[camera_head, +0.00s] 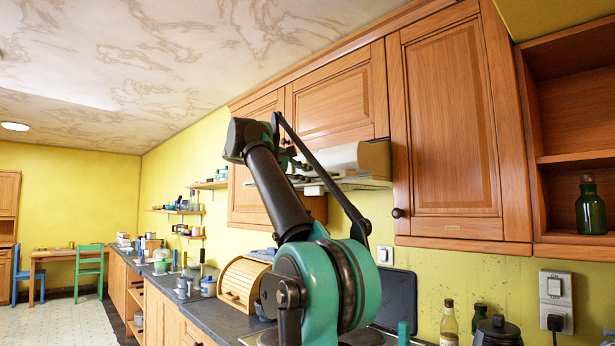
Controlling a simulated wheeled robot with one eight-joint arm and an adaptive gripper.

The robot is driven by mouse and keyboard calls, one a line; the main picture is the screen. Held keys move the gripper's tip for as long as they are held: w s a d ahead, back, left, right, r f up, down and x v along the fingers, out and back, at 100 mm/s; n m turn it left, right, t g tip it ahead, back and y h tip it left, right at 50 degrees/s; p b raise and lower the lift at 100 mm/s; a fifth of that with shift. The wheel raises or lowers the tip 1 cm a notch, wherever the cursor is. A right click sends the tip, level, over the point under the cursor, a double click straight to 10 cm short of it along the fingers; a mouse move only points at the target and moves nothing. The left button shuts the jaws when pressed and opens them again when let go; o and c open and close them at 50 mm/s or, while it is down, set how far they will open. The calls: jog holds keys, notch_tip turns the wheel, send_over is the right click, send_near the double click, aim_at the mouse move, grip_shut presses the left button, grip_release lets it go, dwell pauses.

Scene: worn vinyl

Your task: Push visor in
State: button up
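A cream range hood (372,160) is mounted under the wooden wall cabinets, in the middle of the view. A thin, pale, flat visor (358,184) shows along its lower edge; it seems to stick out toward the room, but my arm covers part of it and I cannot tell how far. My arm rises in front of the hood. Small dark parts of what looks like my gripper (292,160) show behind the arm, near the hood's left end. The fingertips are mostly hidden, so I cannot tell whether they are open or touch the visor.
Wooden cabinet doors (446,125) surround the hood. Below, the counter (221,318) holds a wooden bread box (241,283), and a dark raised lid (395,296) stands behind my arm. Bottles (449,323) stand at lower right. The floor (65,322) at left is clear.

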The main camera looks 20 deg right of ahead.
grip_shut()
jog(key=shift+r+x, duration=0.2)
jog(key=shift+x, duration=0.7)
jog(key=shift+r+x, duration=0.2)
jog(key=shift+x, duration=0.7)
jog(key=o, duration=0.8)
grip_release()
jog(key=shift+d, duration=0.1)
jog(key=v, duration=1.2)
jog(key=shift+f, duration=0.1)
